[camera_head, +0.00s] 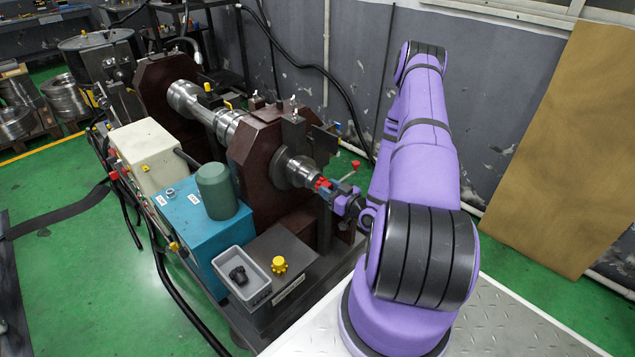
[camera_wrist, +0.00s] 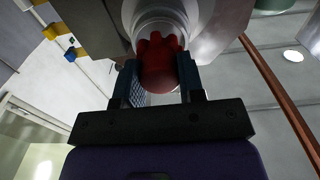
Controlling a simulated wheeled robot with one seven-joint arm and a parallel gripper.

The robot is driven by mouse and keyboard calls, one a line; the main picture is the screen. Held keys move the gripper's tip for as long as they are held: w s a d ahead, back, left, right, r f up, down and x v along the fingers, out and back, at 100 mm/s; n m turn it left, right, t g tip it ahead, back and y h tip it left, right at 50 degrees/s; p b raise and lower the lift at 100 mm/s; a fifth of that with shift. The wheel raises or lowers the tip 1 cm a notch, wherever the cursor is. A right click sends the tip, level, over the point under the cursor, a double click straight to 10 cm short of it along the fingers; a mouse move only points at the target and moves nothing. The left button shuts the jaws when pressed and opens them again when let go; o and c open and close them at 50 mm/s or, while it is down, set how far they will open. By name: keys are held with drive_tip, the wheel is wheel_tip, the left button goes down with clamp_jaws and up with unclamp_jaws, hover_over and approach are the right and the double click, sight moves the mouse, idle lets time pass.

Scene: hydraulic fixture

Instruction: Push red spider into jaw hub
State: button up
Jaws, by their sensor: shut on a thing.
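The red spider (camera_wrist: 158,68) is between the two blue-faced fingers of my gripper (camera_wrist: 161,82) in the wrist view. Its far end is at the metal jaw hub (camera_wrist: 150,14), and its lobes overlap the hub's face in the picture. I cannot tell how deep it sits. In the head view the red spider (camera_head: 322,184) shows small at the end of the silver hub (camera_head: 298,172), with my gripper (camera_head: 329,187) shut around it from the right.
A grey bin (camera_head: 242,292) with a black part (camera_head: 238,275) stands on the fixture's front ledge. A yellow spider-shaped part (camera_head: 279,265) lies beside it. A green cylinder (camera_head: 217,190) stands on the blue box (camera_head: 187,228). A red-knobbed lever (camera_head: 354,166) is close to my gripper.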

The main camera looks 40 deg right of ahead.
drive_tip(key=shift+w, duration=1.3)
idle(0.5)
drive_tip(key=o, duration=1)
drive_tip(key=s, duration=1)
drive_tip(key=shift+s, duration=0.4)
drive_tip(key=shift+s+d, duration=0.1)
drive_tip(key=shift+d, duration=0.05)
